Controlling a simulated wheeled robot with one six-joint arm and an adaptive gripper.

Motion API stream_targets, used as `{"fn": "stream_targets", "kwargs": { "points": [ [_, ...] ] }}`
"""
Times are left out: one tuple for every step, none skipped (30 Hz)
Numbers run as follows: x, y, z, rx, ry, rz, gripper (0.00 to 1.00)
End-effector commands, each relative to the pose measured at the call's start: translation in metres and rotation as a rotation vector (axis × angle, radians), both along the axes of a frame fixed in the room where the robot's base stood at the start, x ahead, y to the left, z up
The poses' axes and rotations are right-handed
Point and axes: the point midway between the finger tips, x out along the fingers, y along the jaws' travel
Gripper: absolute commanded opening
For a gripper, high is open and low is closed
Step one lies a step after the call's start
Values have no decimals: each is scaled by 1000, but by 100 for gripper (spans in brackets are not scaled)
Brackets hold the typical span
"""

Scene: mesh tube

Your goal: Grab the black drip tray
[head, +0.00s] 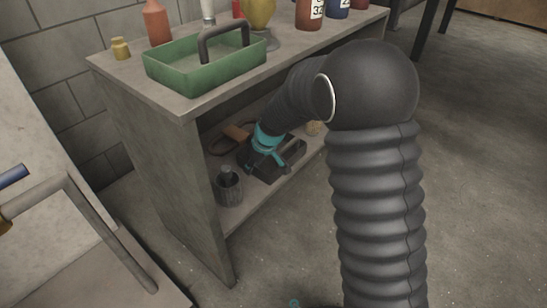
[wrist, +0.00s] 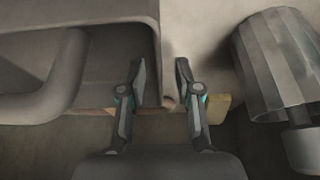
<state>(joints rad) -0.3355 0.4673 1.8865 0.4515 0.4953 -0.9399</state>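The black drip tray (head: 284,172) sits on the lower shelf of the bench, partly hidden by my arm and gripper. In the wrist view the tray (wrist: 90,17) looks grey-brown and fills the upper left, with its thick curved handle (wrist: 52,95) at the left. My gripper (head: 267,160) is low at the tray. In the wrist view my gripper (wrist: 159,72) is open, its two fingers apart with the tray's right side wall lying between them in the picture. I cannot tell whether either finger touches the wall.
A dark ribbed cup (head: 229,186) stands on the shelf close to the tray; it also shows in the wrist view (wrist: 275,65). A brown item (head: 237,132) lies behind. A green tray (head: 205,68) and bottles stand on the bench top (head: 190,106), close above my arm.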

Motion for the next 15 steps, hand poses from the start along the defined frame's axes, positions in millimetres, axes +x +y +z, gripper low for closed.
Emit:
{"fn": "stream_targets", "kwargs": {
  "points": [
    [1,2,-6,0,1,0,33],
    [1,2,-7,0,1,0,33],
    [2,2,-7,0,0,0,33],
    [2,3,-7,0,0,1,33],
    [2,3,-7,0,0,1,33],
    [2,3,-7,0,0,1,33],
    [2,2,-7,0,0,1,33],
    [2,2,-7,0,0,1,33],
    [2,3,-7,0,0,1,28],
    [2,3,-7,0,0,1,21],
    [2,3,-7,0,0,1,13],
    [2,2,-7,0,0,1,3],
    [2,2,-7,0,0,1,0],
    [2,2,-7,0,0,1,0],
    [2,2,-7,0,0,1,0]
  ]
}}
